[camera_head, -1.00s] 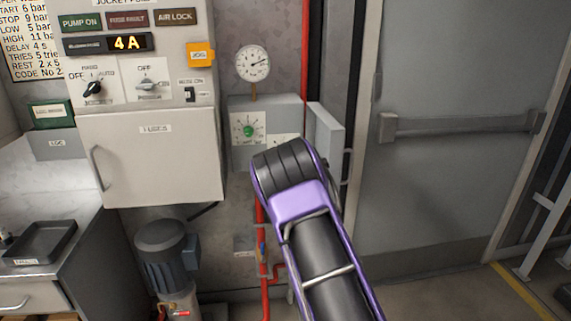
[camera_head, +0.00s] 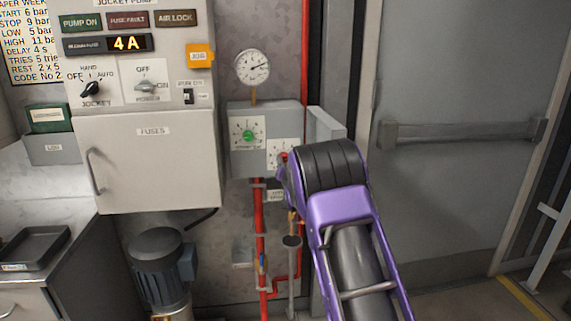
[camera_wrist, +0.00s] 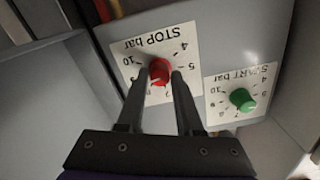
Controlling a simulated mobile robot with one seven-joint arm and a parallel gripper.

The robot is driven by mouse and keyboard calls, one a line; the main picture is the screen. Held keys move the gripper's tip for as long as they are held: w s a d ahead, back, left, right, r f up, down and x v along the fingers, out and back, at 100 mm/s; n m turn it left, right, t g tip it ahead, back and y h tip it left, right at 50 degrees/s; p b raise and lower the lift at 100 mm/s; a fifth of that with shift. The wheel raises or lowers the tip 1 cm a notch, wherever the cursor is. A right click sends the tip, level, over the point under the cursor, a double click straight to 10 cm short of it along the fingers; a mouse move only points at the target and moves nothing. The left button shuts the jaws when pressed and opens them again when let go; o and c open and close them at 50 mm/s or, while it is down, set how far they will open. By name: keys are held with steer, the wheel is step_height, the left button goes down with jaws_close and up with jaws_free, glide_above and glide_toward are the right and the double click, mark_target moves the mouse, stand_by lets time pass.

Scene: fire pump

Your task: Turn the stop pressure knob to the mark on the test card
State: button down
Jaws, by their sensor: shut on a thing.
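The red stop pressure knob (camera_wrist: 159,70) sits on the white "STOP bar" dial plate (camera_wrist: 184,44), which appears upside down in the wrist view. My gripper (camera_wrist: 159,79) is shut on this knob, one finger on each side. The fingers cover part of the scale, and I cannot read the knob's setting. In the camera_head view the red knob (camera_head: 283,157) shows small beside my wrist. The test card (camera_head: 28,45) hangs at the upper left, cropped, with "START 6 bar" and "STOP 9 bar" partly legible.
The green start knob (camera_wrist: 242,99) is beside the stop dial. A pressure gauge (camera_head: 252,67) is above the grey switch box (camera_head: 240,108), whose open door (camera_head: 326,125) stands at its right. Red pipes (camera_head: 259,215) run below. The grey cabinet (camera_head: 150,175) is left.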

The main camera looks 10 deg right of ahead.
steer(key=c, duration=0.6)
jaws_free()
steer(key=shift+o, duration=0.2)
steer(key=s, duration=1.7)
steer(key=shift+s, duration=0.2)
